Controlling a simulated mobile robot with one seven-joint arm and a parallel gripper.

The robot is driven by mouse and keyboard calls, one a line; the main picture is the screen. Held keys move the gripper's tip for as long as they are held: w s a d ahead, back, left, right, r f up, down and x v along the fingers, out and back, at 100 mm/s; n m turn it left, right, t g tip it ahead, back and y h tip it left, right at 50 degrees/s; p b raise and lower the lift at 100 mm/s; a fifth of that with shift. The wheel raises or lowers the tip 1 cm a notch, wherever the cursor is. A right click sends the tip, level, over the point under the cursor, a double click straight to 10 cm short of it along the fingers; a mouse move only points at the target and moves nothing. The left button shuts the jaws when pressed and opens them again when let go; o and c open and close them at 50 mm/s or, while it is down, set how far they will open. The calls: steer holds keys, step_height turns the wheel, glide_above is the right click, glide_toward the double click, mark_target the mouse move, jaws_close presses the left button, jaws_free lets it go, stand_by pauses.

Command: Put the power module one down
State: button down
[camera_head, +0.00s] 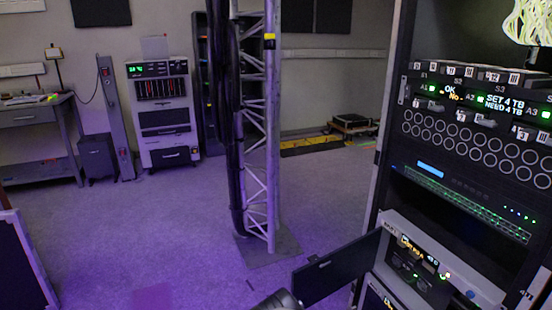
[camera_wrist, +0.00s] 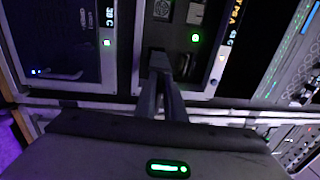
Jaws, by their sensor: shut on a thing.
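In the wrist view my gripper (camera_wrist: 168,64) is shut, its two dark fingers close together against the front of a dark module (camera_wrist: 178,30). I take this to be power module one; no name on it is readable. A grey latch-like part and a green light show on it, and the fingers hide what they grip. The module sits within a pale-framed unit (camera_wrist: 212,62) with upright lettering. In the head view this appears to be the pale chassis (camera_head: 460,286) low in the rack, with dark modules in its opening. My fingers do not show there.
A dark door (camera_head: 337,270) stands open left of the chassis. The rack (camera_head: 380,130) fills the right side. A truss column (camera_head: 258,130) with cables stands mid-floor. A bench (camera_head: 35,118) and grey cabinet (camera_head: 163,112) are at the back left. The floor between is clear.

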steer(key=shift+a+r, duration=0.1)
steer(key=shift+r, duration=0.2)
steer(key=w+a+r+n+t+y, duration=0.1)
steer(key=w+a+r, duration=0.1)
steer(key=a+r, duration=0.55)
steer(key=w+a+r+n+t, duration=0.15)
steer(key=a+r, duration=0.25)
steer(key=r, duration=0.6)
steer(key=w+a+r+t+y, duration=0.1)
steer(key=w+a+r, duration=0.3)
steer(key=r, duration=0.5)
steer(key=s+a+r+n+t+y+p, duration=0.1)
steer(key=s+r+n+t+y+p, duration=0.1)
steer(key=r+y+p, duration=0.3)
steer(key=s+a+r+n+t+y+p, duration=0.2)
steer(key=r+n+y+p, duration=0.3)
steer(key=r+p, duration=0.6)
steer(key=s+a+r+n+t+y+p, duration=0.1)
steer(key=s+r+n+t+y+p, duration=0.2)
steer(key=r+p, duration=0.5)
steer(key=n+t+y+p, duration=0.1)
steer(key=y+p, duration=0.1)
steer(key=p, duration=0.1)
steer(key=shift+s+a+t+y, duration=0.3)
steer(key=shift+a+t+y, duration=0.05)
steer(key=shift+a+y, duration=0.05)
steer(key=shift+d, duration=0.1)
